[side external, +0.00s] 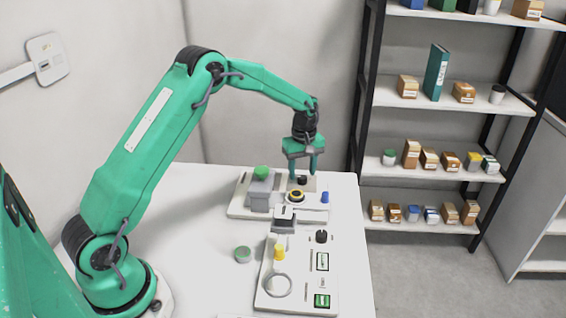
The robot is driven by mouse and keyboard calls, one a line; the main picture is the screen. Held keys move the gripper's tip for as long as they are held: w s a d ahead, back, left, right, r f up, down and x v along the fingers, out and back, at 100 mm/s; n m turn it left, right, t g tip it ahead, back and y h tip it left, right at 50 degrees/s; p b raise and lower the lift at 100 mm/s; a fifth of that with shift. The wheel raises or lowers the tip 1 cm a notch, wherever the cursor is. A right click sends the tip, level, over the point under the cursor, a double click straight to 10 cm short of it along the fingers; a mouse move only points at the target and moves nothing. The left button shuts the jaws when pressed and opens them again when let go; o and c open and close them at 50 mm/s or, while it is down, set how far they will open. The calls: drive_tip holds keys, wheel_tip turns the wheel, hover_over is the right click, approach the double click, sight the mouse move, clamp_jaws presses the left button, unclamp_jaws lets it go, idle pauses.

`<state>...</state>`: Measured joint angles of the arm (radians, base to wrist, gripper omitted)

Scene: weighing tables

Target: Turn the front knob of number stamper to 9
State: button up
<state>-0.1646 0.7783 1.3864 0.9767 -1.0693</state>
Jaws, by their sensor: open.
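My gripper (302,168) points down over the rear device, with its green fingers apart and nothing seen between them. The rear device is a white base plate (236,210) at the back of the table. It carries a grey block with a green top (260,188), a yellow-and-black round part (296,196), a small black knob (302,180) just below my fingertips, and a blue peg (325,197). I cannot tell whether my fingers touch the black knob. No number is legible, and I cannot tell for sure which part is the number stamper.
A second white panel (300,275) lies in front, with a black knob (321,236), a yellow cylinder (279,252), a ring (278,286) and green-framed labels. A green-topped round item (243,254) lies beside it. The white table (195,215) is clear at left.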

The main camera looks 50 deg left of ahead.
drive_tip(key=shift+f, duration=0.8)
drive_tip(key=c, duration=1)
